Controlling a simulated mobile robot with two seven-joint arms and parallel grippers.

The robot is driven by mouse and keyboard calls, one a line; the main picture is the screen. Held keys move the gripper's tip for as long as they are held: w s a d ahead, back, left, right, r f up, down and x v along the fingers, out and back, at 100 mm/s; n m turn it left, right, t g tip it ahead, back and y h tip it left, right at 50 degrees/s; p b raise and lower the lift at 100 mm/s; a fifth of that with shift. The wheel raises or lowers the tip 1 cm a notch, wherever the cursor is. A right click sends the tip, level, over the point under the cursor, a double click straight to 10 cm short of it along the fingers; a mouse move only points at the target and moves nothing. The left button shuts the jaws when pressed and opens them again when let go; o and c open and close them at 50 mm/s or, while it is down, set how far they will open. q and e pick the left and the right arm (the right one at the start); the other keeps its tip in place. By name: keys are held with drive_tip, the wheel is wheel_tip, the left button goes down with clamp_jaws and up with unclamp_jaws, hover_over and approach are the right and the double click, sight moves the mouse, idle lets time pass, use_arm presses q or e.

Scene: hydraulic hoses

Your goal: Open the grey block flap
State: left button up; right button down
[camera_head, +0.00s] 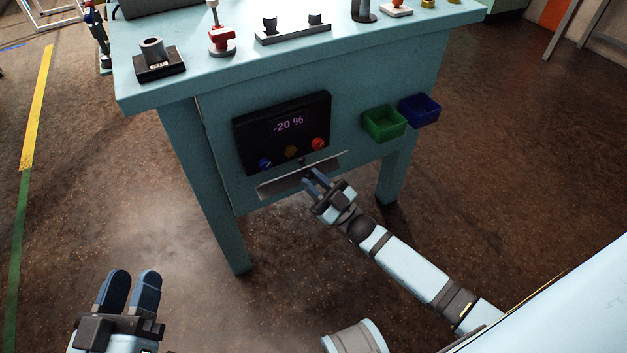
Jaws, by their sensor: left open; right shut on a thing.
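The black control block (284,118) is on the front of the light blue bench and its display reads "-20 %". Below it a grey flap (284,184) sticks out from the bench front, tilted outward. My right gripper (312,178) is at the flap's front edge, right of its middle, and is shut on it. The fingers partly hide the flap there. My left gripper (132,276) is open and empty, low at the left over the floor, well away from the bench.
The bench top (190,88) carries a black socket block (159,60), a red fixture (221,42) and other fittings. A green bin (384,124) and a blue bin (420,110) hang on the bench front, right of the control block. The floor before the bench is clear.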

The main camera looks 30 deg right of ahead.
use_arm(q)
drive_tip(key=shift+f, duration=0.15)
drive_tip(key=c, duration=0.3)
drive_tip(key=w+f+g, duration=0.1)
drive_tip(key=f, duration=0.2)
drive_tip(key=w+a+f+g+y, duration=0.1)
drive_tip(key=w+f, duration=0.1)
drive_tip(key=f, duration=0.1)
drive_tip(key=w+a+f, duration=0.1)
drive_tip(key=w+f, duration=0.1)
drive_tip(key=f, duration=0.1)
drive_tip(key=shift+a+g+y, duration=0.2)
drive_tip(key=shift+g+y, duration=0.1)
drive_tip(key=shift+g, duration=0.1)
clamp_jaws()
drive_tip(key=w+d+f+n+g, duration=0.45)
drive_tip(key=w+f+g, duration=0.25)
drive_tip(key=w+f, duration=0.45)
drive_tip(key=w+d+r+g+y, duration=0.2)
drive_tip(key=d+r+g+y, duration=0.2)
drive_tip(key=d+r, duration=0.85)
drive_tip(key=w+d+r+g+y, duration=0.35)
drive_tip(key=d+r, duration=0.55)
drive_tip(key=d, duration=0.6)
drive_tip(key=shift+m+g, duration=0.35)
drive_tip(key=shift+g, duration=0.1)
drive_tip(key=f, duration=0.3)
drive_tip(key=s+f, duration=0.1)
drive_tip(key=f, duration=0.6)
drive_tip(key=shift+s, duration=0.4)
